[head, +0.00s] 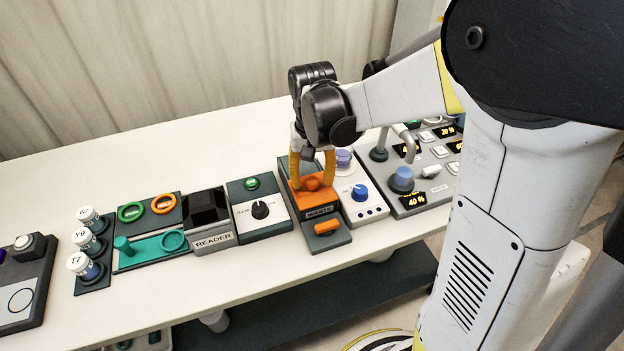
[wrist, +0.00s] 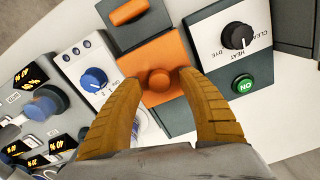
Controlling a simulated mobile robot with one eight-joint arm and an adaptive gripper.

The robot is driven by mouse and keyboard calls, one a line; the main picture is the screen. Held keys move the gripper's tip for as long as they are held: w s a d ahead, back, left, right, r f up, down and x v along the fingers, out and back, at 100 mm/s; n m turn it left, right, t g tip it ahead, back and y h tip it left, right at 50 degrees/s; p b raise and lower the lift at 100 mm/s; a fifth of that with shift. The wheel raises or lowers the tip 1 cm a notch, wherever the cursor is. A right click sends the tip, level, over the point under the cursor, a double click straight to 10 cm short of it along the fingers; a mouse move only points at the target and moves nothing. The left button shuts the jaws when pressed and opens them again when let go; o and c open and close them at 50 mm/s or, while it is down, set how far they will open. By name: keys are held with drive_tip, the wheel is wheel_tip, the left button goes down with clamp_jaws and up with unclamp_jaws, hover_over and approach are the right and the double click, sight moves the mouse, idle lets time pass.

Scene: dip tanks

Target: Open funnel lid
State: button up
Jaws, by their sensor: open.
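The funnel lid (head: 318,199) is an orange square plate with a round orange knob (head: 313,184). It lies flat and closed on a dark grey unit (head: 330,240) whose label seems to read WASTE. In the wrist view the lid (wrist: 170,50) and knob (wrist: 159,78) show plainly. My gripper (head: 312,178) is above the lid with its yellow-brown fingers pointing down. Its fingers (wrist: 158,86) are spread on either side of the knob, with a gap showing on both sides. The funnel under the lid is hidden.
An orange bar handle (head: 326,227) sits on the unit's front. A white box with a blue dial (head: 360,192) stands close on the right, and one with a black dial (head: 260,209) on the left. A READER box (head: 212,240) and capped vials (head: 78,263) stand farther left.

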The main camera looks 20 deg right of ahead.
drive_tip(key=shift+c, duration=0.2)
clamp_jaws()
drive_tip(key=shift+w, duration=0.1)
drive_tip(key=w, duration=0.7)
drive_tip(key=shift+w, duration=0.25)
drive_tip(key=shift+o, duration=0.2)
unclamp_jaws()
